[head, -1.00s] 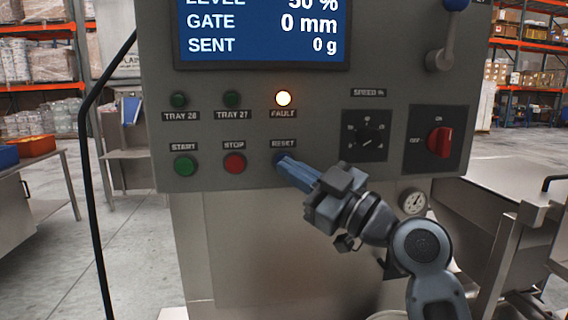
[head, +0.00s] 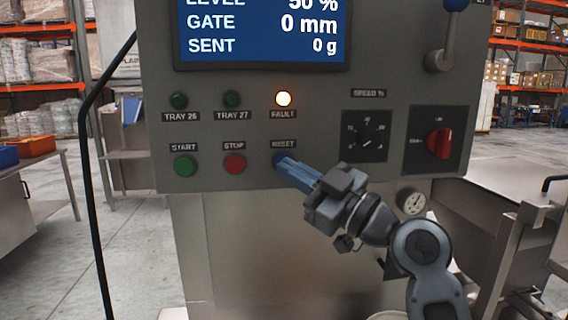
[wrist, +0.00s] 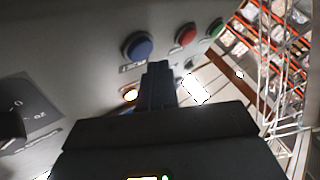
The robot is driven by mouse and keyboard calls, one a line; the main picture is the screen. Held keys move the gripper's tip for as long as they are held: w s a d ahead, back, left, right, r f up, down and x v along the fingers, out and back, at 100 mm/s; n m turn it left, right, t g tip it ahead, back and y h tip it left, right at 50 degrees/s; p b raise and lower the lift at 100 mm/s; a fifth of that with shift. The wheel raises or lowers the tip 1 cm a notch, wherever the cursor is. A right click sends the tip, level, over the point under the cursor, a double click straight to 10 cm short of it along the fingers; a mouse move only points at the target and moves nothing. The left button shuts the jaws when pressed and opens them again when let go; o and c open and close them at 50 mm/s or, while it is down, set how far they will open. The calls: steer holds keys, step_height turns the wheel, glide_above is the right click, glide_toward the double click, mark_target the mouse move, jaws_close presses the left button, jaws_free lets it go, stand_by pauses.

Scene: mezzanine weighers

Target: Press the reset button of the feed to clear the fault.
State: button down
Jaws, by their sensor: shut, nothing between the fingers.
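The blue reset button (wrist: 137,45) shows whole in the wrist view, on the grey panel (head: 320,180).
The red stop button (head: 234,164) and green start button (head: 185,166) lie left of reset. A speed dial (head: 367,142) and red rotary switch (head: 439,142) are to the right. The display (head: 262,45) is above.

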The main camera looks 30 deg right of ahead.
stand_by(0.7)
steer(key=shift+w+d+b, duration=0.15)
steer(key=shift+w+b, duration=0.25)
steer(key=shift+b, duration=0.1)
steer(key=shift+w+d+b, duration=0.15)
steer(key=shift+w+b, duration=0.2)
steer(key=shift+w, duration=0.05)
stand_by(0.6)
steer(key=shift+s, duration=0.1)
steer(key=shift+s+a, duration=0.3)
steer(key=shift+s, duration=0.4)
steer(key=shift+s, duration=0.1)
steer(key=shift+s+a+b, duration=0.15)
steer(key=shift+s+a, duration=0.1)
steer(key=shift+s, duration=0.5)
steer(key=shift+s+a+b, duration=0.1)
steer(key=shift+s+a, duration=0.15)
steer(key=shift+s, duration=0.55)
steer(key=shift+s+a+b, duration=0.15)
steer(key=shift+s+a, duration=0.1)
steer(key=shift+s, duration=0.5)
